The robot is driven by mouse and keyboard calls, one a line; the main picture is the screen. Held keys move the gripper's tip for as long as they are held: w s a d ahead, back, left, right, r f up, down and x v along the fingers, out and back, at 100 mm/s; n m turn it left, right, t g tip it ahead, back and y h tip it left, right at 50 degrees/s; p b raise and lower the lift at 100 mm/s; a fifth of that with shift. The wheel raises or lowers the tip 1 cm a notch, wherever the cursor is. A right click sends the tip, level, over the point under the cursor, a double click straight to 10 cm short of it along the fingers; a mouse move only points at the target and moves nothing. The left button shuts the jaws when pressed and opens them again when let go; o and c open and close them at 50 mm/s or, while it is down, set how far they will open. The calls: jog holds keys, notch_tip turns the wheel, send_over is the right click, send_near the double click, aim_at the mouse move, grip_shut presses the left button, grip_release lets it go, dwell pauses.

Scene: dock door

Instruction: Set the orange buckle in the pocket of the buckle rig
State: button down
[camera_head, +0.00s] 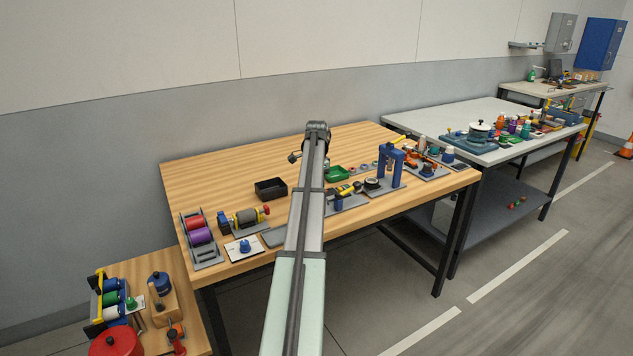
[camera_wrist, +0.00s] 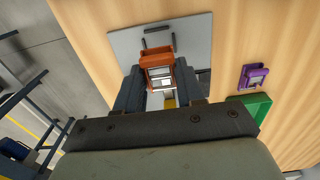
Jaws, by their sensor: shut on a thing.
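The orange buckle (camera_wrist: 156,60) is in my gripper (camera_wrist: 160,88) in the wrist view. The two dark fingers stand on either side of it and are shut on it. The buckle has an orange body with a pale metal part below. Beyond it is a flat grey plate (camera_wrist: 191,37) with a small dark bar, probably the buckle rig. The buckle and fingers cover the middle of this plate, so the pocket is not clear to me. I cannot tell whether the buckle touches the plate. In the head view my arm hides the gripper and the buckle.
A purple buckle (camera_wrist: 254,76) lies right of the plate, near a green tray (camera_wrist: 258,112). In the head view a black bin (camera_head: 270,189), a rack of rolls (camera_head: 201,240) and a blue press (camera_head: 389,166) stand on the wooden bench (camera_head: 220,179). The bench's back left is clear.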

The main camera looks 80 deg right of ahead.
jog(key=shift+f, duration=2.7)
jog(key=c, duration=0.6)
grip_release()
jog(key=shift+o, duration=0.3)
jog(key=shift+f, duration=0.1)
jog(key=shift+o, duration=0.8)
jog(key=shift+r, duration=4.05)
